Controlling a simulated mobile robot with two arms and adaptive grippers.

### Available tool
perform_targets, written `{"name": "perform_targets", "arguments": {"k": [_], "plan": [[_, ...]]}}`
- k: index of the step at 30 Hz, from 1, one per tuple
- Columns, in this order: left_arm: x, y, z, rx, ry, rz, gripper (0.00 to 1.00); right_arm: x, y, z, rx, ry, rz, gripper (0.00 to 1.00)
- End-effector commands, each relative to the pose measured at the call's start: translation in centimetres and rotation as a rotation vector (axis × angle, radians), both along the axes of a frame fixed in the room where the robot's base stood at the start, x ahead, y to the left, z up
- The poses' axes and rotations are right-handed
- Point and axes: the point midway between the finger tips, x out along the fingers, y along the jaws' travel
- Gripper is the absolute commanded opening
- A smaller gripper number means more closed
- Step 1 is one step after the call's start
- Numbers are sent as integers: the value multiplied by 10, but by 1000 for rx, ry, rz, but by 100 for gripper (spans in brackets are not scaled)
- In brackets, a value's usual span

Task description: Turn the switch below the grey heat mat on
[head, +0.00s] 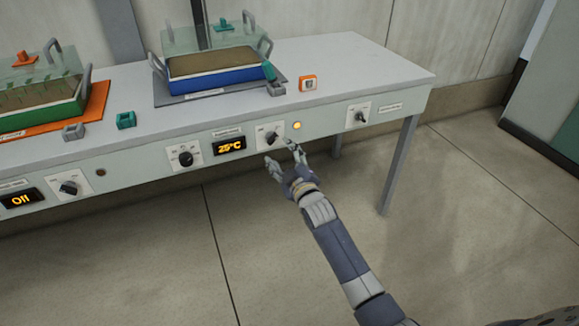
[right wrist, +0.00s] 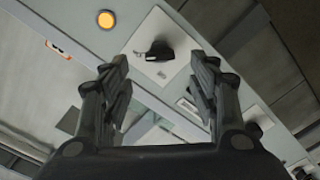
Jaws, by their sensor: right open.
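The grey heat mat (head: 185,98) lies on the bench under a blue tray (head: 225,77) of brown soil. Below it on the front panel is a white switch plate with a black knob (head: 271,137). The amber lamp (head: 297,125) beside it is lit, and the display (head: 229,146) reads 25°C. My right gripper (head: 280,153) is open just in front of this switch. In the right wrist view the knob (right wrist: 158,50) appears beyond the open fingertips (right wrist: 160,66), with no clear contact. The lit lamp (right wrist: 106,19) shows there too. My left gripper is out of view.
Another dial (head: 185,157) is left of the display, and another switch (head: 359,116) is at the right. An orange mat (head: 97,105) with a green tray is at the left, above a display (head: 19,198) reading Off. Floor before the bench is clear.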

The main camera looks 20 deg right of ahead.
Motion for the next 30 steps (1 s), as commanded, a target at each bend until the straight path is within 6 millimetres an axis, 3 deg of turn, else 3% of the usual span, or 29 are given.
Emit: {"name": "perform_targets", "arguments": {"k": [3, 10, 30], "plan": [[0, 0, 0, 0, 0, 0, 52, -20, -1, -1, 0, 1, 0, 55], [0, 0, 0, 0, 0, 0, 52, -45, -2, -1, 2, 1, 0, 55], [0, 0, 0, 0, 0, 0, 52, -54, -2, -7, 8, 19, -2, 55]]}}
